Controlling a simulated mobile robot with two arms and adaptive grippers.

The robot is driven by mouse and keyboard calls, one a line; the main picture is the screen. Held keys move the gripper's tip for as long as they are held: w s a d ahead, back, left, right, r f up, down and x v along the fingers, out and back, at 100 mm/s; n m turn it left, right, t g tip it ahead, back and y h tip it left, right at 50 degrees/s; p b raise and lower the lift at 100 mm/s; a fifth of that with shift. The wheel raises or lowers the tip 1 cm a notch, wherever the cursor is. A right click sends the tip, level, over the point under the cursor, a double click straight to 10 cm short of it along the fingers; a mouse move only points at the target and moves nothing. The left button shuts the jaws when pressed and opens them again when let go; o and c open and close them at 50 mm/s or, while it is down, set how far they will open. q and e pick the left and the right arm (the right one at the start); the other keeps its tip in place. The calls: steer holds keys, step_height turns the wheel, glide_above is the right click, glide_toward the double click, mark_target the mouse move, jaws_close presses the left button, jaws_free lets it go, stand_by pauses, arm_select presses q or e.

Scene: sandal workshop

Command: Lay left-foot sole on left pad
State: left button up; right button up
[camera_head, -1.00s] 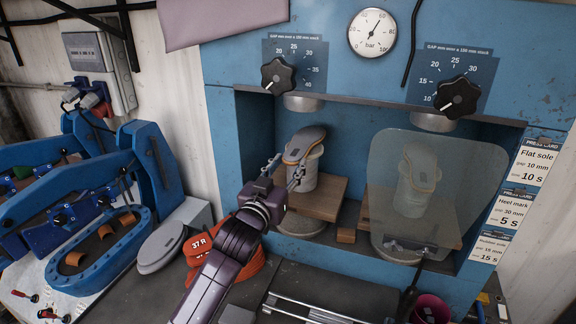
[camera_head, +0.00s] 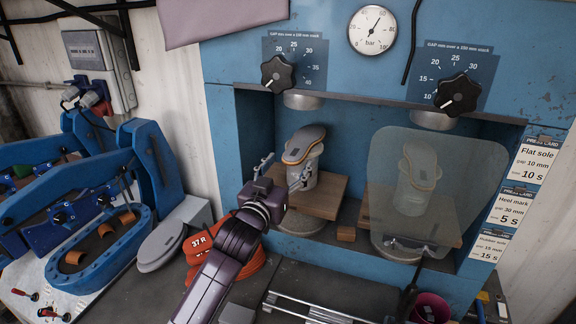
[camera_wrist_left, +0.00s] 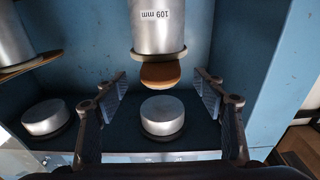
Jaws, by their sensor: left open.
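A grey sole with an orange-tan edge (camera_head: 304,143) lies on top of the pale upright pad (camera_head: 307,180) in the press's left bay. In the left wrist view, which is upside down, the sole's tan underside (camera_wrist_left: 160,76) shows at the end of the metal pad (camera_wrist_left: 165,28), marked 109 mm. My left gripper (camera_head: 281,172) is open in front of the pad, below the sole. In the wrist view its fingers (camera_wrist_left: 163,95) stand wide apart on either side of the sole, clear of it. My right gripper is not in view.
A clear shield (camera_head: 437,180) covers the right bay, where another sole (camera_head: 421,165) sits on its pad. Red items marked 37 R (camera_head: 200,243) and a grey sole-shaped piece (camera_head: 160,246) lie left of my arm. Blue clamps (camera_head: 150,165) stand farther left.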

arm_select(q)
steer(key=shift+s, duration=0.15)
stand_by(0.4)
steer(key=shift+p+v, duration=1)
steer(key=shift+v, duration=0.7)
steer(key=p+v, duration=0.2)
steer(key=v, duration=0.2)
steer(key=shift+s+a+r, duration=0.1)
steer(key=shift+s+r, duration=0.05)
steer(key=shift+o, duration=0.3)
steer(key=o, duration=0.5)
steer(key=shift+s, duration=0.1)
steer(key=v, duration=1.2)
